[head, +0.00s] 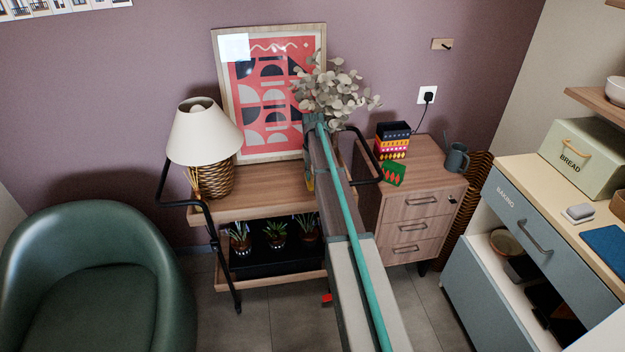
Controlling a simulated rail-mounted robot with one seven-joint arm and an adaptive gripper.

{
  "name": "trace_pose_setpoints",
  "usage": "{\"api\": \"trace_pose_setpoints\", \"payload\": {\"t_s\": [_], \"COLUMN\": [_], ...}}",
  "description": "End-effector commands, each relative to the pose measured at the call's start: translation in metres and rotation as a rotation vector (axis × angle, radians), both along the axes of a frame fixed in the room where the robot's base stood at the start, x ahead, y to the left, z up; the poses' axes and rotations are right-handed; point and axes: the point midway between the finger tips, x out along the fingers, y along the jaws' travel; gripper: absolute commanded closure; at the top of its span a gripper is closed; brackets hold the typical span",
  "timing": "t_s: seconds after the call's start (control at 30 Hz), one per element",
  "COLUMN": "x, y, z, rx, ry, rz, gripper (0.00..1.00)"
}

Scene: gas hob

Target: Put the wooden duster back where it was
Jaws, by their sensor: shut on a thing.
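I cannot make out the wooden duster anywhere in the head view. My arm reaches up from the bottom middle of the picture toward the trolley and the wall behind it. My gripper does not show; the arm may cover it, and whatever it holds is hidden too. A small wooden plate with a dark peg (443,44) is on the wall at the upper right, with nothing visibly hanging from it. I cannot tell from this view where the duster was kept.
A wooden trolley (262,184) carries a lamp (205,135), a framed print (250,140) and leafy stems (335,88). Stacked colourful boxes (393,140) and a mug (457,157) stand on a drawer cabinet (425,180). A green armchair (90,270) is left; a counter (530,185) is right.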

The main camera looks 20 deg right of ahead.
Motion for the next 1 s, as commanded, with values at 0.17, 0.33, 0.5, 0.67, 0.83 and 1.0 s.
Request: {"api": "trace_pose_setpoints", "payload": {"t_s": [0.17,0.33,0.5,0.67,0.83,1.0], "x": [0.004,0.005,0.004,0.004,0.004,0.004], "y": [-0.001,-0.001,-0.001,-0.001,-0.001,-0.001], "z": [-0.021,-0.035,-0.035,-0.039,-0.039,-0.038], "rx": [0.001,0.0,0.0,0.0,0.0,0.0], "ry": [0.002,0.0,-0.001,0.0,0.0,0.0], "rz": [0.0,0.0,0.0,0.0,0.0,0.0], "gripper": [1.0,1.0,1.0,1.0,0.55,0.53]}}
